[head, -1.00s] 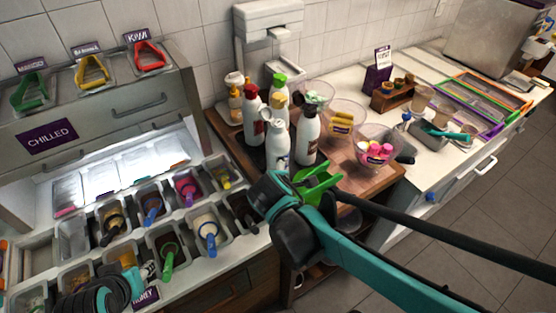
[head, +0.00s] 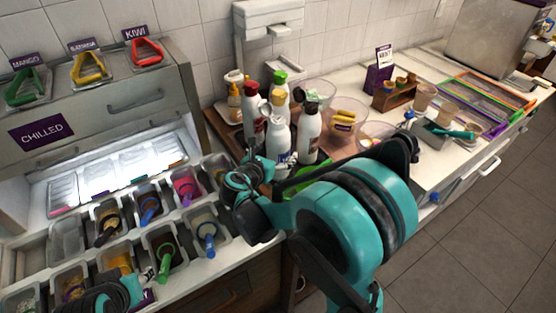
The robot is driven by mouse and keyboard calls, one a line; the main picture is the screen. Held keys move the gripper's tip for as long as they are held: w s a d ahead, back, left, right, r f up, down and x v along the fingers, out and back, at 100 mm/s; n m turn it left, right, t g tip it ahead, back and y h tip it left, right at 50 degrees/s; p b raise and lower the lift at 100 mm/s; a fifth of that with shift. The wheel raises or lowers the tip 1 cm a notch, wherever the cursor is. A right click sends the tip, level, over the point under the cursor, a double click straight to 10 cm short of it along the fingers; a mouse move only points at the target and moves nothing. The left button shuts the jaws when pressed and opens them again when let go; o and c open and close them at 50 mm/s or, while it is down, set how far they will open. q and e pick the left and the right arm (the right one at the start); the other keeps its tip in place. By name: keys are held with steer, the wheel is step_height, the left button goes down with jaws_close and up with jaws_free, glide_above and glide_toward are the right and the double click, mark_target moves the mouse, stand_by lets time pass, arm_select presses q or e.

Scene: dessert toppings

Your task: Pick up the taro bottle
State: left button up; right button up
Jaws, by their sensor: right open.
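Several white squeeze bottles stand upright in a group on a wooden board. Yellow and green caps show behind. The labels are too small to read, so I cannot tell which is the taro bottle. My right gripper (head: 268,175) is open, just in front of the white-topped bottle's base, and hides part of the board. I cannot tell whether it touches a bottle. My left gripper (head: 142,279) is low at left over the topping bins; its jaws are unclear.
Chilled topping bins (head: 110,222) with scoops fill the left counter. A clear bowl with yellow items (head: 343,122) stands right of the bottles. A green object (head: 308,176) is partly hidden by my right arm. A dispenser (head: 268,18) hangs on the wall behind.

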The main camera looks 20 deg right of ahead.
mark_target(275, 126)
steer(key=shift+x, duration=1.15)
steer(key=shift+s, duration=0.1)
steer(key=shift+c, duration=0.3)
steer(key=c, duration=1.2)
steer(key=shift+r, duration=0.1)
step_height(275, 126, up, 7)
steer(key=p, duration=0.3)
steer(key=shift+r, duration=0.1)
steer(key=o, duration=0.6)
steer(key=shift+r+p, duration=0.3)
steer(key=shift+r, duration=0.65)
steer(key=c, duration=0.5)
steer(key=shift+r, duration=0.4)
steer(key=shift+c, duration=0.4)
